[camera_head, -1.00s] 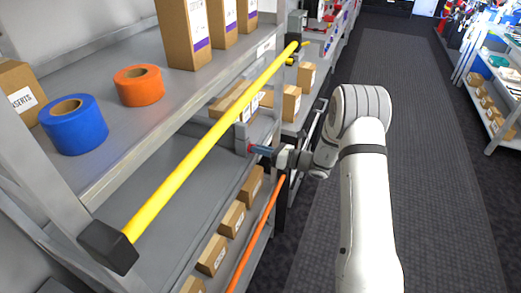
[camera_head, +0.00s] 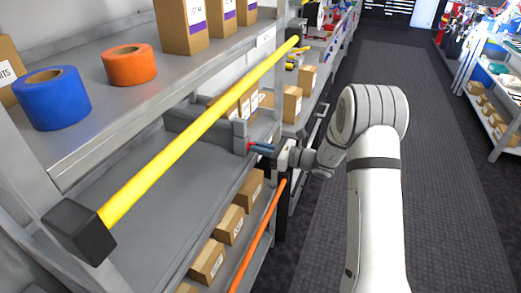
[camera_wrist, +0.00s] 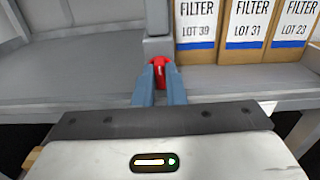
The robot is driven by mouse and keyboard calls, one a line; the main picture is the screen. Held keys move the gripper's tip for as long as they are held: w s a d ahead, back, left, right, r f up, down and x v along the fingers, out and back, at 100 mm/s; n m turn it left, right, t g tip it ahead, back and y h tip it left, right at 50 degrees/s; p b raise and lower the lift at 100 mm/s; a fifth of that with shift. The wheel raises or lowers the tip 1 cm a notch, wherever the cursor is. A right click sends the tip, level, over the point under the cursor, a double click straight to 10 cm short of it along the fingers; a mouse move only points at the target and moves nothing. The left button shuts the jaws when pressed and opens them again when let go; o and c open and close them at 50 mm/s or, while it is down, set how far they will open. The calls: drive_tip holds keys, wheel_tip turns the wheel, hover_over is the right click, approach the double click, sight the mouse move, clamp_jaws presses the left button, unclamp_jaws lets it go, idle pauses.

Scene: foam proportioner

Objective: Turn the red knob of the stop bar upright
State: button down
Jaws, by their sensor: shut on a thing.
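The red knob (camera_wrist: 159,72) sits on the front end of a grey upright piece (camera_wrist: 157,22) in the wrist view. My gripper (camera_wrist: 160,88) has its two blue-grey fingers shut on the knob, one on each side. The knob's lower part is partly hidden between the fingers, and I cannot tell its exact tilt. In the head view the red knob (camera_head: 249,147) shows as a small red spot at the fingertips of my gripper (camera_head: 262,149). It is on the front of a grey bar (camera_head: 187,120) reaching back into the shelf.
A yellow bar (camera_head: 180,145) with a black end block (camera_head: 79,234) runs diagonally along the shelf front, left of my gripper. Filter boxes (camera_wrist: 243,30) stand close right of the knob in the wrist view. An orange bar (camera_head: 258,236) runs below. The aisle floor (camera_head: 290,262) is clear.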

drive_tip(key=c, duration=1.5)
unclamp_jaws()
drive_tip(key=b+v, duration=0.1)
drive_tip(key=v, duration=0.7)
drive_tip(key=shift+a+r, duration=0.1)
drive_tip(key=s+a+r+n+g+h, duration=0.1)
drive_tip(key=s+r+n+g+h, duration=0.15)
drive_tip(key=s+n, duration=0.45)
drive_tip(key=s+a+r+n+g+h, duration=0.15)
drive_tip(key=s+n+g+h, duration=0.25)
drive_tip(key=s, duration=0.7)
drive_tip(key=s+d+r+n+t+h, duration=0.2)
drive_tip(key=s+d+n+t+h, duration=0.1)
drive_tip(key=s+d+n+h, duration=0.7)
drive_tip(key=s+d, duration=0.3)
drive_tip(key=s, duration=0.1)
drive_tip(key=shift+s+d+r+n, duration=0.2)
drive_tip(key=shift+r+n, duration=0.2)
